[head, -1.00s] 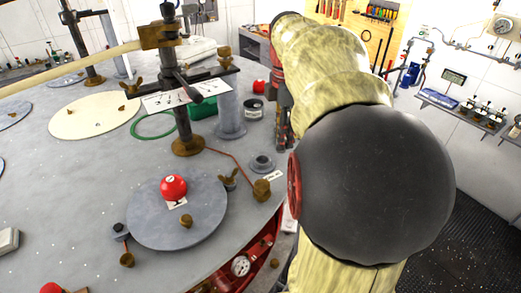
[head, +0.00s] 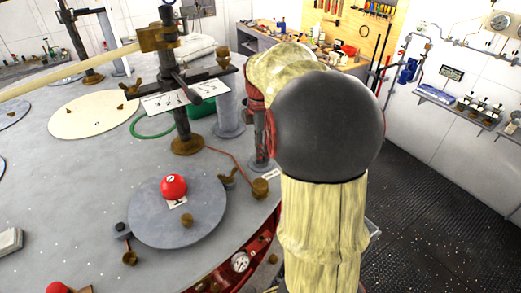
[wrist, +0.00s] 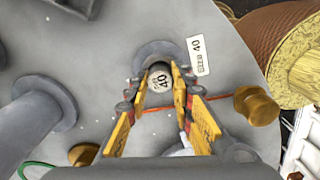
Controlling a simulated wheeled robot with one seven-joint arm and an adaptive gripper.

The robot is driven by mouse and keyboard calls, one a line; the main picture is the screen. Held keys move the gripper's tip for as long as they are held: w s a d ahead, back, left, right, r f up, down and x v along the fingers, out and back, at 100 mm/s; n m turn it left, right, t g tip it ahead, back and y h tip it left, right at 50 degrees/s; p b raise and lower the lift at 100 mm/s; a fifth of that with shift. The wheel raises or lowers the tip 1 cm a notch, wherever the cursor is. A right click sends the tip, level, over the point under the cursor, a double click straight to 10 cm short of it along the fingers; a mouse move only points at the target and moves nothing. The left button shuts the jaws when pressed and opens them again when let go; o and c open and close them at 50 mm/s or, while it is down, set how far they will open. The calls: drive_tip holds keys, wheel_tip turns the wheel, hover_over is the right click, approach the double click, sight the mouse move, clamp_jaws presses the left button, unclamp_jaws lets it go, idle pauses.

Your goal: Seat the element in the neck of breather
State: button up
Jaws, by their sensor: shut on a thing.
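The element, a small grey cylinder marked 40 (wrist: 159,84), is between the yellow fingers of my gripper (wrist: 160,92) in the wrist view. My gripper is shut on it. The flanged grey neck of the breather (wrist: 155,55) shows just beyond the element, beside a white label reading "Size 40" (wrist: 199,49). The element overlaps the neck in this view; I cannot tell if its lower end is inside. In the head view my gripper (head: 262,155) is over the neck's place at the deck's right edge. Its fingers hide the element there, and only the flange base shows.
A brass knob (head: 260,189) stands close to the neck. A tall flanged grey cylinder (head: 228,110) and a dark clamp stand (head: 186,143) are to the left. A round grey plate (head: 205,215) bears a red ball (head: 173,187).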

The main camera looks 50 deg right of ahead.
drive_tip(key=shift+f, duration=0.1)
drive_tip(key=o, duration=1)
